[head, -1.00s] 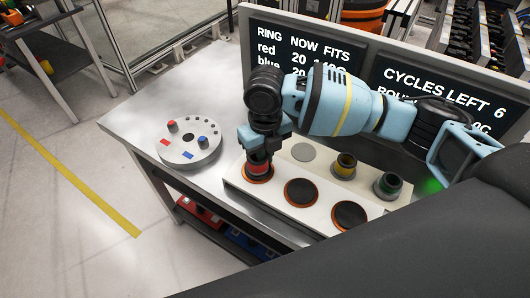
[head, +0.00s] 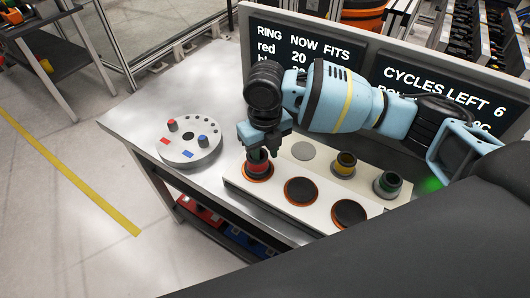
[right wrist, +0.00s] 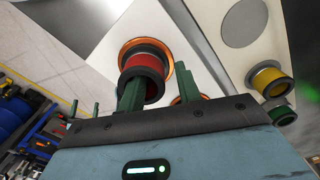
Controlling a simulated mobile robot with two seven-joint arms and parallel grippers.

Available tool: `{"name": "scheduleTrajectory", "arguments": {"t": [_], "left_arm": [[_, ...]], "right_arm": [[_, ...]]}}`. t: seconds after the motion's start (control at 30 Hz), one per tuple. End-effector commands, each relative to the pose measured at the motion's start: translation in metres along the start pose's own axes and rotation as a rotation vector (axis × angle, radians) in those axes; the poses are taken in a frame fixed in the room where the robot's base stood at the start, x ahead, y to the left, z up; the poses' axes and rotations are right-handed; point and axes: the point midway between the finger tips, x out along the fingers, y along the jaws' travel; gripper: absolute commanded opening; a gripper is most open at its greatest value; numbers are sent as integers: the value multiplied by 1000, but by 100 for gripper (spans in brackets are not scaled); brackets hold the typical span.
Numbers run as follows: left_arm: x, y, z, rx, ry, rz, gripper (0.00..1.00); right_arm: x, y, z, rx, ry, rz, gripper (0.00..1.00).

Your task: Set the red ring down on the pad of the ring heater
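The right wrist view also shows the ring (right wrist: 147,66) over the orange-edged pad (right wrist: 166,49). My right gripper (head: 260,148) is just above and around the ring, pointing down. In the wrist view its green fingers (right wrist: 160,92) stand apart, with a gap between the ring and the right finger. The left finger overlaps the ring's edge; I cannot tell if they touch. My left gripper is out of view.
Two more dark pads (head: 301,191) lie in the heater's front row. A yellow ring (head: 345,165) and a green ring (head: 387,184) stand behind them. A round grey fixture (head: 190,150) with pegs is at left. A display panel (head: 310,50) rises behind.

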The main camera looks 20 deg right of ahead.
Motion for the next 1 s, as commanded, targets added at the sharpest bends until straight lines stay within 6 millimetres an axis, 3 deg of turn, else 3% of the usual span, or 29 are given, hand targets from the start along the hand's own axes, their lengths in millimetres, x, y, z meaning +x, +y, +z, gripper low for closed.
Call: {"name": "scheduleTrajectory", "arguments": {"t": [0.4, 1.0], "left_arm": [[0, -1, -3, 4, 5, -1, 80], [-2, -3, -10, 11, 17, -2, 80]], "right_arm": [[-62, 0, 0, 0, -4, 0, 34], [-80, 0, 0, 0, -6, -1, 34]]}}
